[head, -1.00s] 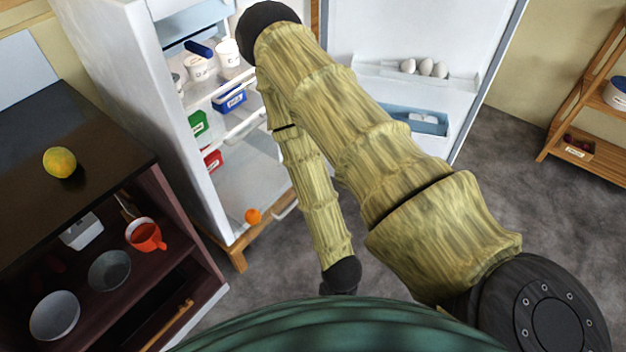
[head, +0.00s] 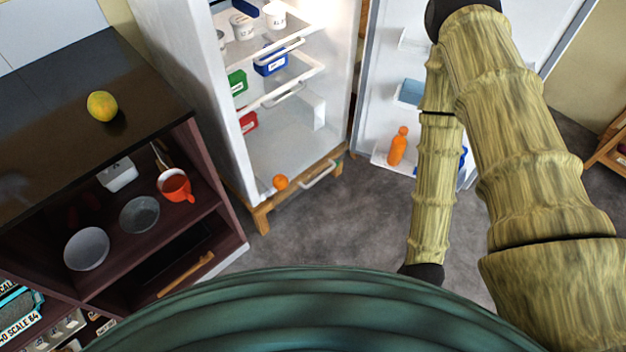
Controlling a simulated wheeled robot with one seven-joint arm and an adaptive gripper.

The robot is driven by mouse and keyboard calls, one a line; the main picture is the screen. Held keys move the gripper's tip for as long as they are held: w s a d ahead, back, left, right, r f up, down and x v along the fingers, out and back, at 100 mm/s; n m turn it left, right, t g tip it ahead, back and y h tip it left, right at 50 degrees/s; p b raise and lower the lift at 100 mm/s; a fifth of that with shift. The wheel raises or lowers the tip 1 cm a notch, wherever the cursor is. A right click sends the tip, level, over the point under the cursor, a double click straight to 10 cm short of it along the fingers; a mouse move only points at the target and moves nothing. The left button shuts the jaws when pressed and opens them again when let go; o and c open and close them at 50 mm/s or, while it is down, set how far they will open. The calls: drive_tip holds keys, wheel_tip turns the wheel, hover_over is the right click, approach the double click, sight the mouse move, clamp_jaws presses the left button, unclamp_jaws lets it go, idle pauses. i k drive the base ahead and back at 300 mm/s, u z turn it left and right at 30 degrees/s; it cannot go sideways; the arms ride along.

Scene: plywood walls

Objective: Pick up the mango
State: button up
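A yellow-green mango (head: 102,106) lies on the dark top of the cabinet (head: 60,145) at the left in the head view. Nothing touches it there except the top beneath it. My arm stands at the right of the view, well apart from the mango, and hides part of the fridge door. The end of my arm is hidden, and my gripper does not show.
An open fridge (head: 190,100) stands right of the cabinet, with tubs and an orange (head: 280,182) inside. Its door (head: 400,50) holds an orange bottle (head: 398,146). Cabinet shelves hold bowls (head: 87,249) and a red mug (head: 175,186). Grey floor (head: 310,230) is clear.

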sight(103, 106)
drive_tip(key=k, duration=0.5)
drive_tip(key=z, duration=0.65)
drive_tip(key=i, duration=0.7)
drive_tip(key=u, duration=1.8)
